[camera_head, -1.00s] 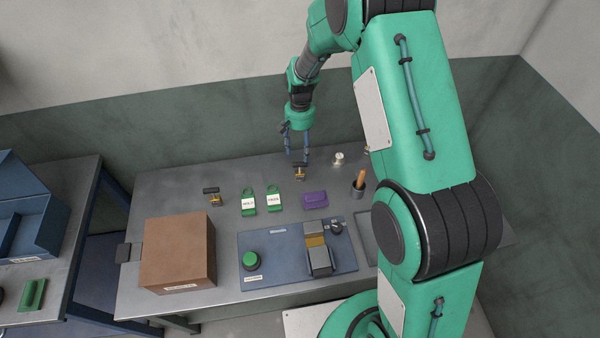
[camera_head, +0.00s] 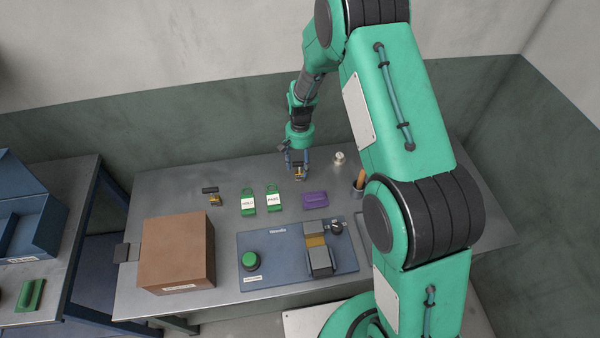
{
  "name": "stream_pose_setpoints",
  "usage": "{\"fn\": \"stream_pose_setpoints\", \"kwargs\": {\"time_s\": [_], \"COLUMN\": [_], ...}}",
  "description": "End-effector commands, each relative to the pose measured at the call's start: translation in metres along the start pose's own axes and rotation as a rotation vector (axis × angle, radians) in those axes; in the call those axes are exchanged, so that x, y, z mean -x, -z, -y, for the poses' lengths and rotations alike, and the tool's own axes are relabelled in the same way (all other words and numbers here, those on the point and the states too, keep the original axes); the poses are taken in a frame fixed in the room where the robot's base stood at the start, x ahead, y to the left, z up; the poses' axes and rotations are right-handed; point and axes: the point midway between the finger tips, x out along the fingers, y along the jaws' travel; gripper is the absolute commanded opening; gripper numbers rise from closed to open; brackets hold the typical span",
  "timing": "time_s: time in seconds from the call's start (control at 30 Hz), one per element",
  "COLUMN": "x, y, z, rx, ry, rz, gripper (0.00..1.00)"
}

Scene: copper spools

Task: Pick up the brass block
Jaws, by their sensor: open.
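A small dark-topped piece with a brass-coloured lower part (camera_head: 299,176) stands on the grey bench at the back. My gripper (camera_head: 298,170) points down with its fingers open, one on each side of this piece. I cannot tell whether the fingers touch it. The fingers partly hide its top. A similar small piece with a dark bar on top and a brass-coloured base (camera_head: 214,199) stands further left. A brass-coloured block (camera_head: 316,240) also shows in the grey fixture on the blue plate. I cannot tell which of these is the brass block.
Two green tags (camera_head: 248,203) and a purple item (camera_head: 315,200) lie in front of my gripper. A brown box (camera_head: 177,255) stands front left. A blue plate (camera_head: 280,270) bears a green button. A small pale metal piece (camera_head: 339,157) stands right of my gripper.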

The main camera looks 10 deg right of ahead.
Motion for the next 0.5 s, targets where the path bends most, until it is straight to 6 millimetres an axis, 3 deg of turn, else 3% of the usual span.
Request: {"fn": "stream_pose_setpoints", "kwargs": {"time_s": [0.27, 0.5], "x": [-0.002, -0.023], "y": [0.000, 0.001], "z": [0.000, 0.000], "rx": [0.000, 0.000], "ry": [0.000, -0.001], "rz": [0.000, 0.002], "gripper": [0.54, 0.54]}}
